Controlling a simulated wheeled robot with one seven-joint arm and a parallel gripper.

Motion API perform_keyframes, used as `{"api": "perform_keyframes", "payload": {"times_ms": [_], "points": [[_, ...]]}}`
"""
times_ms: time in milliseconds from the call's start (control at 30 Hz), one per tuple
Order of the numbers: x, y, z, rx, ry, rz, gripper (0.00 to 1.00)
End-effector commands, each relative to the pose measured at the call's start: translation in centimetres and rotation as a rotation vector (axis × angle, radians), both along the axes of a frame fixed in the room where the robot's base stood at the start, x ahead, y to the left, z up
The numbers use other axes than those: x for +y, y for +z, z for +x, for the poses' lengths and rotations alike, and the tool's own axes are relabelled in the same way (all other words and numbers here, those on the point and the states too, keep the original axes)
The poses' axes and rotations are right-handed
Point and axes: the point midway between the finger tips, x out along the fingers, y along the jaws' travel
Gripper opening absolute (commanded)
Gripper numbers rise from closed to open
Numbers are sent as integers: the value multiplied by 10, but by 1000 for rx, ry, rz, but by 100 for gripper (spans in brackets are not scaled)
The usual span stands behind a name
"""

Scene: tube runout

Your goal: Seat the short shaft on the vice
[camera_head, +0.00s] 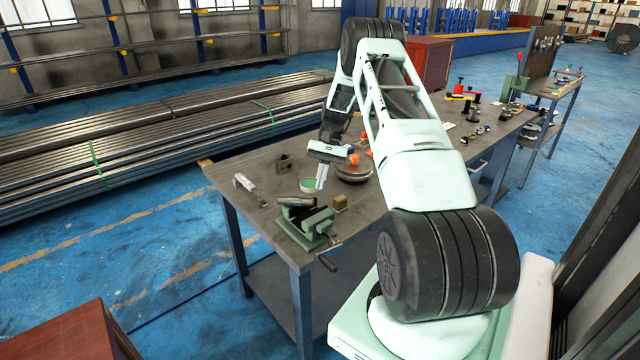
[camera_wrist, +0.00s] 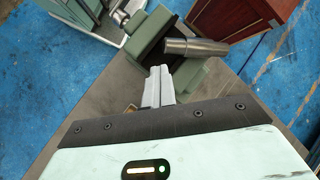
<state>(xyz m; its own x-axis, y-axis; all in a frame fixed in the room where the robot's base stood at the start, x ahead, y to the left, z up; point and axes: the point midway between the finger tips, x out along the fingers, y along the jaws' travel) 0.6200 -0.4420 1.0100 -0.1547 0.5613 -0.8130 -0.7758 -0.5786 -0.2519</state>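The vice (camera_head: 303,229) is green and stands at the near-left corner of the workbench. It also shows in the wrist view (camera_wrist: 148,38). The short shaft (camera_wrist: 196,47), a grey metal cylinder, lies across the top of the vice. In the head view the shaft (camera_head: 296,202) shows as a dark bar there. I cannot tell whether it rests fully down in the jaws. My gripper (camera_head: 320,186) points down above the bench, behind and to the right of the vice. In the wrist view its fingers (camera_wrist: 158,72) are together with nothing between them, apart from the shaft.
A red-brown cabinet (camera_head: 72,335) stands on the floor at lower left.

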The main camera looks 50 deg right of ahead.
Motion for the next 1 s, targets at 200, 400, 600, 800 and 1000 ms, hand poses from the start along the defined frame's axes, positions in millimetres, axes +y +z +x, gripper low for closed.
{"api": "perform_keyframes", "payload": {"times_ms": [200, 400, 600, 800, 1000], "points": [[-1, 0, 0, -21, 59, -10, 0], [-1, 0, 0, -19, 56, -9, 0], [-2, 1, 2, -32, 94, -17, 0], [-4, 3, 6, -97, 281, -49, 0], [-6, 6, 11, -166, 478, -82, 0]]}}
